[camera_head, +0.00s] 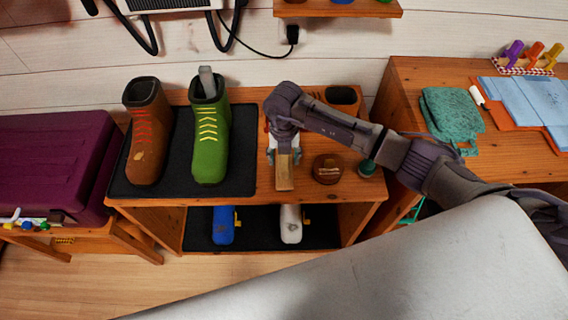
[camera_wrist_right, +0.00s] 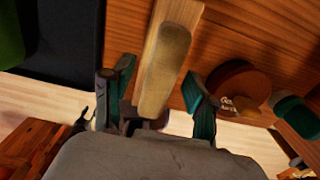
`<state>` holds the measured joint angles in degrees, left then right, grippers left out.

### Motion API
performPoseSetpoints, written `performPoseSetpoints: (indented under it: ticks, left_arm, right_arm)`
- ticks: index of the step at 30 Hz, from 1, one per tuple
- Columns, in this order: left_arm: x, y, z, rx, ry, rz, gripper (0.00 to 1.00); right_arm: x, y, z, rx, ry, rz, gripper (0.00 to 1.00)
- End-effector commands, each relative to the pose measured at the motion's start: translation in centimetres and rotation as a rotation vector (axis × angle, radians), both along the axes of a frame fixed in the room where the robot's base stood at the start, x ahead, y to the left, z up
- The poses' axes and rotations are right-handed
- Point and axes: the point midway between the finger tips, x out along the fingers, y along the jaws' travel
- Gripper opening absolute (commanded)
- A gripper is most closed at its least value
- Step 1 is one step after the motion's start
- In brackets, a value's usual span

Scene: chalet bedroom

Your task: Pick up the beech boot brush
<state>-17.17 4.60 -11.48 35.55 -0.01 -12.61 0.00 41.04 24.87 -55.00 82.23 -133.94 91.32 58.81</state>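The beech boot brush (camera_head: 285,173) is a narrow pale wooden piece lying lengthwise on the bench top, right of the black mat. My right gripper (camera_head: 283,155) points down over it and hides its far part. In the right wrist view the brush (camera_wrist_right: 165,68) runs between the two teal-lined fingers of my right gripper (camera_wrist_right: 159,84). The fingers are spread, one on each side of the brush, and it appears ungripped. My left gripper is not in view.
A brown boot (camera_head: 146,135) and a green boot (camera_head: 210,135) stand on the black mat (camera_head: 243,150) at left. A round brown tin (camera_head: 327,169) and a green-topped item (camera_head: 367,168) sit close at right. Blue and white items lie on the lower shelf.

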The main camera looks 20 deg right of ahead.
Motion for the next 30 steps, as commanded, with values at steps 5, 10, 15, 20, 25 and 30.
performPoseSetpoints:
  ticks: [5, 10, 15, 20, 25, 30]
  left_arm:
    - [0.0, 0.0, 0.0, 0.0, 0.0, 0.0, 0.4]
    - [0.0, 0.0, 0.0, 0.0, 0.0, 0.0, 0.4]
    - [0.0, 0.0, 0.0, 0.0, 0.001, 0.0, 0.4]
    - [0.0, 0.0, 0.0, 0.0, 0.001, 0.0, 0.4]
    - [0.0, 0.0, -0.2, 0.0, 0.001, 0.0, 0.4]
    - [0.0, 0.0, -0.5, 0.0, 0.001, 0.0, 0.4]
  right_arm:
    - [0.0, 0.0, 0.0, 0.0, 0.0, 0.0, 0.27]
    - [0.0, 0.0, 0.1, 0.0, 0.0, -0.001, 0.0]
    - [0.0, 0.0, 0.1, 0.001, -0.001, -0.001, 0.0]
    - [0.1, 0.0, 0.2, 0.001, -0.001, -0.001, 0.0]
    - [0.2, 0.0, 1.5, 0.0, -0.004, -0.001, 0.0]
    - [-0.1, -0.2, 4.5, 0.001, -0.005, 0.0, 0.0]
